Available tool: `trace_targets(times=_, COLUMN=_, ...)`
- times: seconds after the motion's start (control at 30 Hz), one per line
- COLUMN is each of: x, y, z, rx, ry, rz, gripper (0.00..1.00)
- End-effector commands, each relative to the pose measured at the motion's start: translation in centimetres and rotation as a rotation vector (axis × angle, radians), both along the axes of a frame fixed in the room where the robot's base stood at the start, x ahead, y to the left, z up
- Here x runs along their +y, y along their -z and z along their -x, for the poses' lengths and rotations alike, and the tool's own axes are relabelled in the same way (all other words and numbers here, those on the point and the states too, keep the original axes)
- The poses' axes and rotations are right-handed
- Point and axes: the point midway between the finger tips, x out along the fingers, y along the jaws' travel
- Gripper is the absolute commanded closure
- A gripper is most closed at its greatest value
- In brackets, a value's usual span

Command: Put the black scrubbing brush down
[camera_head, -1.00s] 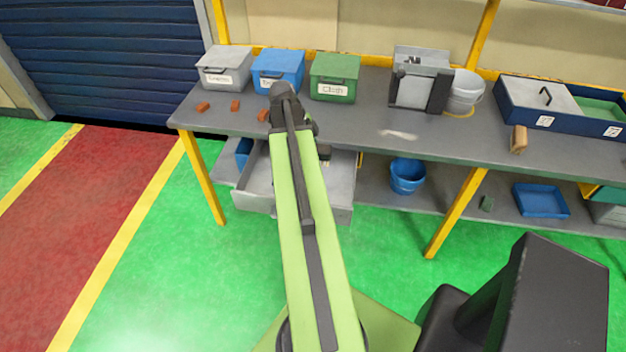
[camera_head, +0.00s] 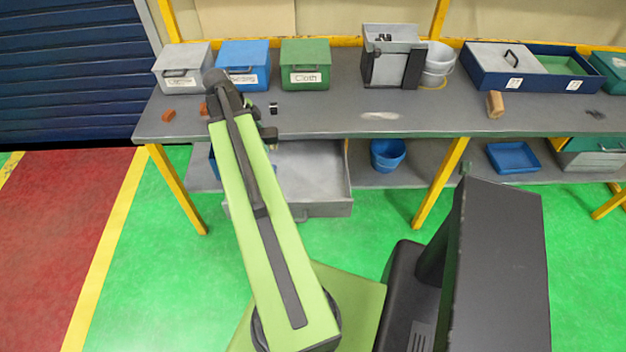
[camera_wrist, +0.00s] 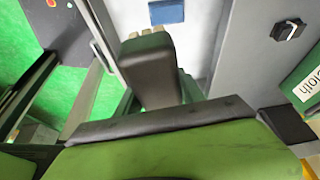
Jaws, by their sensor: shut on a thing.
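The black scrubbing brush (camera_wrist: 150,70) shows in the wrist view, with pale tan bristles at its far end. My gripper (camera_wrist: 155,95) is shut on it; the fingers are partly hidden behind the brush and the green wrist. The brush is over or inside the pale open drawer (camera_wrist: 207,30); I cannot tell whether it touches the drawer floor. In the head view the open grey drawer (camera_head: 315,178) hangs under the bench, and my arm hides the gripper and the brush.
The grey bench (camera_head: 345,122) carries a grey box, a blue box (camera_head: 243,66), a green cloth box (camera_head: 305,65) and a small black-and-white switch (camera_head: 273,108). A blue item (camera_wrist: 167,11) shows beyond the brush. A blue bucket (camera_head: 387,155) stands on the lower shelf.

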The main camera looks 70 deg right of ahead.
Motion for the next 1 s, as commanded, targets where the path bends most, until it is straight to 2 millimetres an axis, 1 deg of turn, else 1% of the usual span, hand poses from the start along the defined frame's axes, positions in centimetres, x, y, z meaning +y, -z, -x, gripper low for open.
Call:
trace_targets(times=0.03, x=-1.0, y=0.9, z=0.9, rx=0.0, ry=0.01, rz=0.0, gripper=0.87)
trace_targets(times=0.07, x=-1.7, y=1.3, z=1.5, rx=-0.001, ry=0.013, rz=-0.001, gripper=0.87)
trace_targets(times=0.17, x=-4.7, y=3.3, z=4.4, rx=-0.004, ry=0.03, rz=-0.001, gripper=0.87)
trace_targets(times=0.2, x=-6.1, y=4.2, z=6.0, rx=-0.005, ry=0.036, rz=-0.001, gripper=0.87)
trace_targets(times=0.27, x=-8.4, y=5.6, z=8.7, rx=-0.006, ry=0.047, rz=-0.001, gripper=0.87)
trace_targets(times=0.3, x=-9.8, y=6.6, z=10.6, rx=-0.006, ry=0.053, rz=-0.002, gripper=0.87)
trace_targets(times=0.37, x=-11.8, y=7.9, z=13.6, rx=-0.006, ry=0.061, rz=-0.001, gripper=0.87)
trace_targets(times=0.4, x=-13.0, y=8.8, z=15.6, rx=-0.005, ry=0.066, rz=-0.001, gripper=0.87)
trace_targets(times=0.5, x=-15.3, y=10.3, z=20.1, rx=-0.003, ry=0.074, rz=0.0, gripper=0.87)
trace_targets(times=0.6, x=-16.6, y=11.1, z=23.1, rx=-0.001, ry=0.078, rz=0.002, gripper=0.87)
trace_targets(times=0.7, x=-17.2, y=11.3, z=24.6, rx=0.001, ry=0.079, rz=0.002, gripper=0.87)
trace_targets(times=0.8, x=-17.3, y=11.2, z=24.9, rx=0.002, ry=0.078, rz=0.001, gripper=0.87)
trace_targets(times=0.87, x=-17.1, y=11.4, z=24.6, rx=0.002, ry=0.077, rz=0.001, gripper=0.87)
trace_targets(times=0.9, x=-16.8, y=11.8, z=24.3, rx=0.002, ry=0.077, rz=0.001, gripper=0.87)
trace_targets(times=0.97, x=-16.2, y=12.7, z=23.3, rx=0.002, ry=0.074, rz=0.001, gripper=0.87)
trace_targets(times=1.0, x=-15.6, y=13.5, z=22.5, rx=0.002, ry=0.074, rz=0.001, gripper=0.87)
